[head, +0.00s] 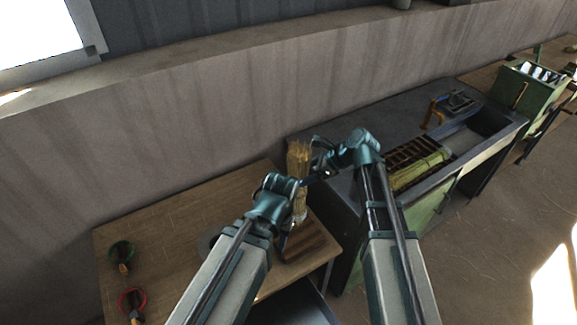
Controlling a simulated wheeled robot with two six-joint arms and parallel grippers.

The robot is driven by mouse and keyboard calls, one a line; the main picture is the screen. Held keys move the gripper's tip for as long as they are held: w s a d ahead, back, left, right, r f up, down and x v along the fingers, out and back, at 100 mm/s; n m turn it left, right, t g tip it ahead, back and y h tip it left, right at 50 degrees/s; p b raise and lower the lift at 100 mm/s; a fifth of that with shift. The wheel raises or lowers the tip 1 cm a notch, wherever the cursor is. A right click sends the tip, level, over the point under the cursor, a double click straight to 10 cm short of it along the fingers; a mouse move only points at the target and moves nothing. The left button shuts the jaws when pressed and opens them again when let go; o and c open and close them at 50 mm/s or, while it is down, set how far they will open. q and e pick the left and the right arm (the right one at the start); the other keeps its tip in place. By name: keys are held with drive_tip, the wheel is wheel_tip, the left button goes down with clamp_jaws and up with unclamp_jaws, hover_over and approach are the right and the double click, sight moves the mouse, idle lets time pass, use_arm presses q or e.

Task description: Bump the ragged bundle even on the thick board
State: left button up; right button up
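A straw-coloured ragged bundle (299,160) stands nearly upright at the right part of the wooden table, its top strands uneven. Its lower part shows pale between my wrists. A thick brown board (308,243) lies on the table below it; whether the bundle's foot touches the board I cannot tell. My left gripper (296,184) is right at the bundle's front, its fingers partly hidden by its own wrist. My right gripper (318,158) is at the bundle's right side, small and dark. Whether either one is closed on the bundle I cannot make out.
The wooden table (170,225) is mostly clear at left, with a green ring-shaped item (121,251) and a red one (132,300). A grey bench (400,125) with a slatted tray of green stalks (418,170) stands at right. A wall (200,130) runs behind.

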sight(301, 191)
wheel_tip(301, 191, down, 7)
drive_tip(key=b, duration=0.7)
drive_tip(key=shift+r, duration=0.1)
drive_tip(key=o, duration=0.7)
drive_tip(key=shift+c, duration=0.2)
drive_tip(key=c, duration=0.4)
